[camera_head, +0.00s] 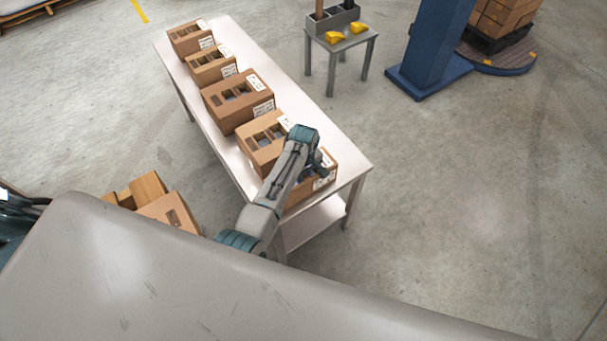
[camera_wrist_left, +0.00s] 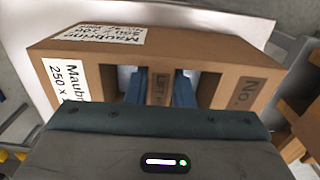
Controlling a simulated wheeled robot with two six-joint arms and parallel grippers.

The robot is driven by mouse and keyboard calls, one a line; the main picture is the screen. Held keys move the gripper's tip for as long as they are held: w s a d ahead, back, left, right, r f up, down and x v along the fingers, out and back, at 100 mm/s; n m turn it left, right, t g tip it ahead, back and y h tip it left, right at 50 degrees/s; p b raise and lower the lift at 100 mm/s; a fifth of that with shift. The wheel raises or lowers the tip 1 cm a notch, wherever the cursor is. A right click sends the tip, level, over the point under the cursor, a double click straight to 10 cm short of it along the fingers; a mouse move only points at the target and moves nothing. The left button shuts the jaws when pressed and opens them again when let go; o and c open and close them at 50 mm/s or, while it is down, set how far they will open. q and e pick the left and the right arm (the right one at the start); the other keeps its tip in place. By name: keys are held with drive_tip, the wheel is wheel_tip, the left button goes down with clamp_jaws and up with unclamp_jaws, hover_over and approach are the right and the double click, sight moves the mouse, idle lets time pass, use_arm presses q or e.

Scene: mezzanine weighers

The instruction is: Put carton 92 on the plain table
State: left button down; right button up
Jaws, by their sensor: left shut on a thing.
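A brown carton (camera_head: 300,194) sits at the near end of a long pale table (camera_head: 345,162), partly hidden by my left arm. In the left wrist view this carton (camera_wrist_left: 215,55) has white labels and a panel printed "No."; its number cannot be read. My left gripper (camera_wrist_left: 158,90) is shut on the carton's strip marked "LIFT", with its blue fingers in the openings on either side. In the head view my left gripper (camera_head: 322,166) is mostly hidden by its wrist. I cannot tell whether the carton touches the table. My right gripper is not in view.
Several other cartons (camera_head: 238,100) stand in a row along the table. A small grey table (camera_head: 358,42) with yellow objects (camera_head: 335,38) stands beyond it, near a blue column (camera_head: 436,45). More open cartons (camera_head: 170,212) are at the lower left. The floor at right is clear.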

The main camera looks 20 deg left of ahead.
use_arm(q)
drive_tip(key=c, duration=1.3)
unclamp_jaws()
drive_tip(key=shift+f, duration=0.1)
drive_tip(key=shift+o, duration=0.2)
wheel_tip(320, 180, up, 12)
drive_tip(key=b, duration=0.1)
